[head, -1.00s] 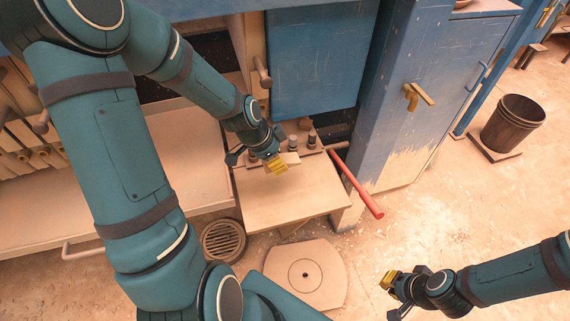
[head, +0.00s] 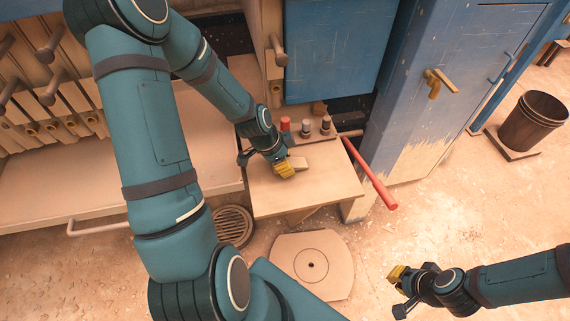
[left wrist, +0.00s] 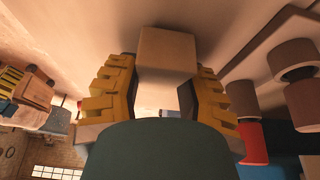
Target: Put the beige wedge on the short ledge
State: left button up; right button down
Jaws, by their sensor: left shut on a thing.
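The beige wedge (head: 300,163) is a small pale block at the fingers of my left gripper (head: 285,171). In the left wrist view the wedge (left wrist: 167,50) sits between the two yellow finger pads, and the gripper is shut on it. In the head view it is over the short pale ledge (head: 318,190), in front of a row of knobs. I cannot tell whether the wedge touches the ledge. My right gripper (head: 398,288) is far from the ledge, low on the right above the floor; its finger gap is unclear.
Several knobs (head: 306,127), one red-topped, stand along the ledge's back. A red lever (head: 377,182) slants out at its right. A longer pale ledge (head: 100,190) lies to the left. A blue cabinet (head: 440,90) and dark bin (head: 532,121) are to the right.

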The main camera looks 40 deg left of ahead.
pick_arm(q)
jog(key=shift+f, duration=0.3)
jog(key=shift+f, duration=0.2)
jog(key=o, duration=1)
jog(key=shift+c, duration=0.2)
jog(key=shift+r, duration=0.1)
jog(key=shift+r, duration=0.25)
jog(key=p+v, duration=0.3)
jog(key=v, duration=0.8)
jog(key=shift+s+a+r+p, duration=0.2)
jog(key=shift+r+p, duration=0.1)
jog(key=shift+p, duration=0.05)
